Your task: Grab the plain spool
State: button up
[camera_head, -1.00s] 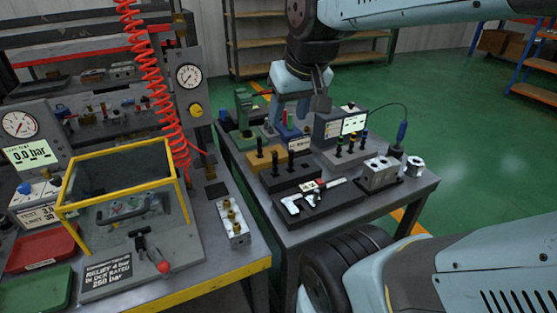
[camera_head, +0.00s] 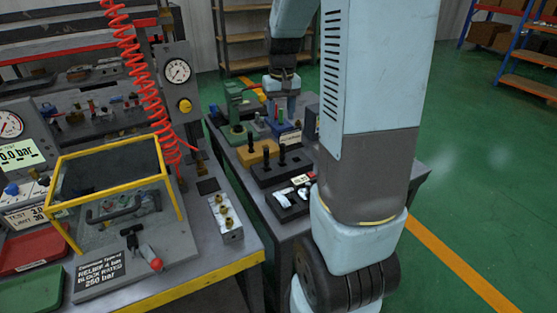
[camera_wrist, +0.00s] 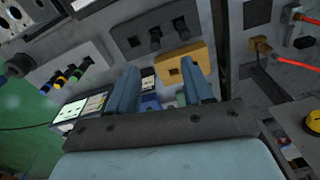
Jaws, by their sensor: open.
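Dark upright spools (camera_head: 282,154) stand in a black rack (camera_head: 277,173) on the grey side table. A yellow-tan block (camera_head: 258,157) with a dark upright piece is beside it. I cannot tell which piece is the plain spool. In the wrist view the black rack (camera_wrist: 150,35) holds dark pieces (camera_wrist: 181,28), and the tan block (camera_wrist: 200,61) shows a square opening. My gripper (camera_wrist: 158,65) is open, with its two blue fingers apart and nothing seen held. In the head view my gripper (camera_head: 282,104) is over the back of the table, behind the rack.
My arm hides the table's right part in the head view. The wrist view shows colour-topped pegs (camera_wrist: 70,76) and a lit display (camera_wrist: 68,112). A green fixture (camera_head: 236,115) stands at the back left. The yellow-framed guard (camera_head: 115,180) and red coiled hose (camera_head: 150,85) are left.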

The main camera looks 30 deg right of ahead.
aim_at(282, 144)
jog(key=f, duration=0.5)
jog(key=w+d+f, duration=0.1)
jog(key=f, duration=0.9)
jog(key=shift+w+d+f, duration=0.15)
jog(key=shift+f, duration=0.25)
grip_shut()
